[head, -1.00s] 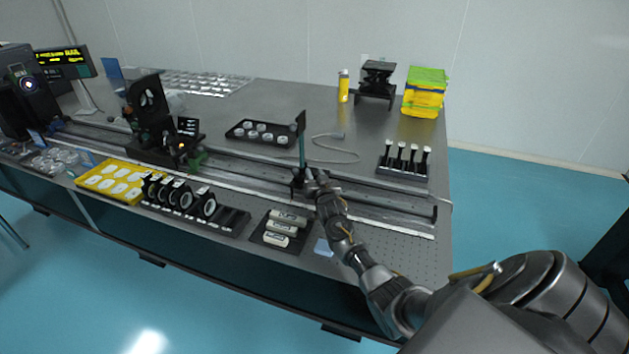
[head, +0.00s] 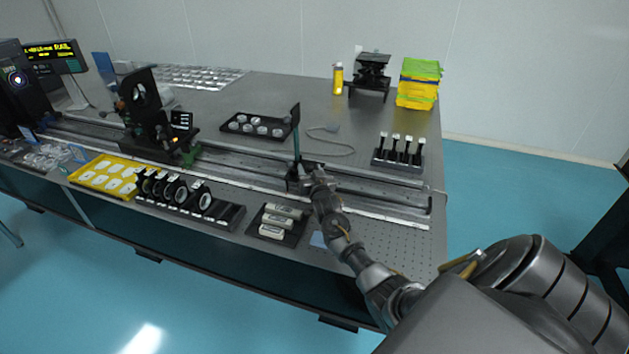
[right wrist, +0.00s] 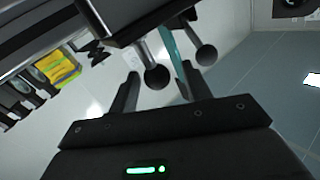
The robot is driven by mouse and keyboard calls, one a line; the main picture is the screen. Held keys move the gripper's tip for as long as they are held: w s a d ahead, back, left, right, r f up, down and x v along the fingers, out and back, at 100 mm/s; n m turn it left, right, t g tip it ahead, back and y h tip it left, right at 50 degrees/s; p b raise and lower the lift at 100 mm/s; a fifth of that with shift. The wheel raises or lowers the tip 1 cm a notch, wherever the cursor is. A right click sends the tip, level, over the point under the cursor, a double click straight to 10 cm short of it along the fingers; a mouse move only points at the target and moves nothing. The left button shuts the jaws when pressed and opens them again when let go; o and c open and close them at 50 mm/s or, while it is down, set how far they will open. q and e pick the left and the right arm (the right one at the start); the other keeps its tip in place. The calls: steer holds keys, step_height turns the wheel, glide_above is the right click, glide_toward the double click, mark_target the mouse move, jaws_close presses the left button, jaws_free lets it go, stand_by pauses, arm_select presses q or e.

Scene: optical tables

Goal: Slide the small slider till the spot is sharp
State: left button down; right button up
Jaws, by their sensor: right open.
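The small slider (head: 295,184) is a dark carrier on the long rail (head: 250,171), with a thin upright post and dark plate (head: 296,115) on it. My right gripper (head: 309,171) is at the slider's right side. In the right wrist view, my right gripper (right wrist: 160,88) is open, its two fingers spread. A dark round knob (right wrist: 157,76) shows between the fingertips, and a second knob (right wrist: 206,54) is beyond the right finger. Whether the fingers touch a knob, I cannot tell. No light spot can be made out on the plate. My left gripper is out of view.
A black lens mount (head: 143,100) stands farther left on the rail. A black tray of discs (head: 256,126) lies behind the rail, and a posts rack (head: 399,150) is at the right. Several dark ring holders (head: 172,190) stand in front. The rail's right stretch is clear.

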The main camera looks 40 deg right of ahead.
steer(key=b+v, duration=0.1)
steer(key=v, duration=0.8)
